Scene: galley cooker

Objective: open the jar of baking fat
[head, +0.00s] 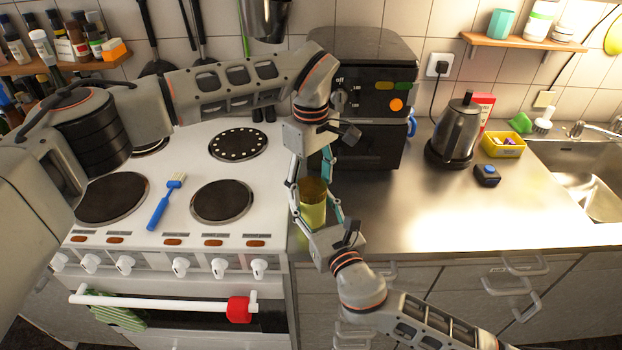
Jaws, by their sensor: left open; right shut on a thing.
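The jar (313,213) is yellow-green and stands upright at the left end of the steel worktop, just right of the cooker. My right gripper (314,203) reaches in from the lower right and is shut on the jar's sides. My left gripper (311,170) points down from above, open, with its fingers spread just over the jar's top. The upper part of the jar looks brownish. I cannot tell whether that is a lid or the open mouth, nor whether the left fingers touch it.
The white cooker (182,180) is at left, with a blue-handled brush (165,202) lying between its hotplates. A black oven-like appliance (365,100) stands close behind my grippers. A kettle (457,130), a yellow tub (502,146) and a sink are farther right. The worktop's middle is clear.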

